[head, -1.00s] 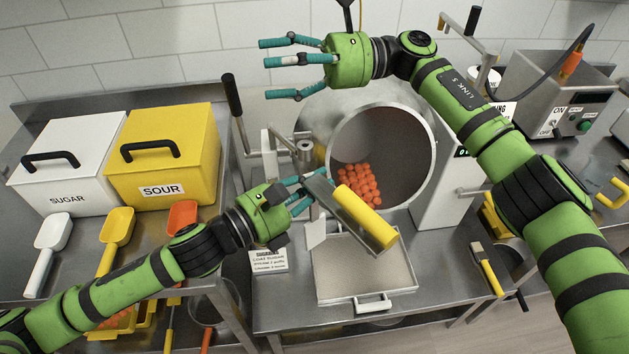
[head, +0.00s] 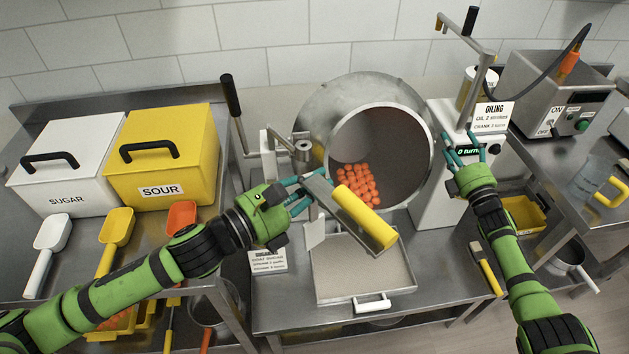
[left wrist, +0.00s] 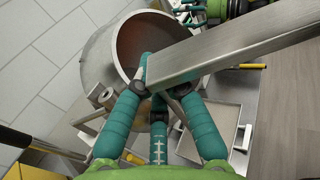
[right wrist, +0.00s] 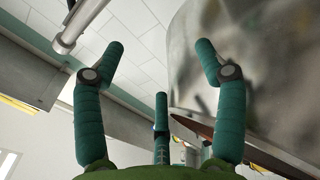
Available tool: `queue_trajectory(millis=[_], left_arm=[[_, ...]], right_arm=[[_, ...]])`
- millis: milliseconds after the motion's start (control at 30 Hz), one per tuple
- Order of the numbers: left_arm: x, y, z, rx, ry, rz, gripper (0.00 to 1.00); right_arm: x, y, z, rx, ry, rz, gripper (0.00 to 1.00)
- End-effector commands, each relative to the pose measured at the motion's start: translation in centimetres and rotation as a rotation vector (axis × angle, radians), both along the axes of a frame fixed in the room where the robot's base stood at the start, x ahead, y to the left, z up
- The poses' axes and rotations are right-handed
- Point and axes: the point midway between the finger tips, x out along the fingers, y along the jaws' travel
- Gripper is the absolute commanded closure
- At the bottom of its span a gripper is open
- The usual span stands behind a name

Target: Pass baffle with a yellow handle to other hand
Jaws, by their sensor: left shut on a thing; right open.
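The baffle is a flat metal plate (head: 338,210) with a thick yellow handle (head: 363,209) along it. My left gripper (head: 303,193) is shut on the plate's upper left end and holds it tilted above the tray, in front of the drum. In the left wrist view the metal plate (left wrist: 225,48) runs from the fingers to the upper right; the yellow handle is not visible there. My right gripper (head: 466,150) is open and empty in front of the oiling post, right of the drum and apart from the baffle. Its spread fingers show in the right wrist view (right wrist: 160,75).
The steel drum (head: 345,95) holds orange gummies (head: 357,182). A tray of sugar (head: 350,285) lies below it. White (head: 68,188) and yellow (head: 165,172) boxes stand left. The oiling post (head: 437,185) stands right. A brush (head: 487,270) lies at the table's right edge.

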Motion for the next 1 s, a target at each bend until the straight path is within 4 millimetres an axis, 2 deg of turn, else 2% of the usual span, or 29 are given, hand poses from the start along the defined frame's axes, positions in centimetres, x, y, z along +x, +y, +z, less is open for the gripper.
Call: queue_trajectory(millis=[33,200,467,700,867,1000], left_arm=[[0.0,0.0,0.1,-0.002,-0.001,-0.001,1.00],[0.0,0.0,0.1,-0.002,-0.001,-0.001,1.00],[0.0,0.0,0.1,-0.002,-0.001,-0.001,1.00],[0.0,0.0,0.1,-0.002,-0.001,-0.001,1.00],[0.0,0.0,0.1,-0.002,-0.001,-0.001,1.00],[0.0,0.0,0.1,-0.002,-0.001,-0.001,1.00]], right_arm=[[-0.9,-0.4,-2.9,0.047,0.067,-0.021,0.28],[-4.1,-1.0,-11.7,0.194,0.276,-0.090,0.28],[-11.3,-0.2,-23.9,0.391,0.571,-0.199,0.28],[-20.2,1.0,-33.6,0.553,0.826,-0.329,0.28],[-27.1,2.1,-39.0,0.651,0.986,-0.431,0.28],[-33.6,3.1,-42.9,0.730,1.119,-0.530,0.28]])
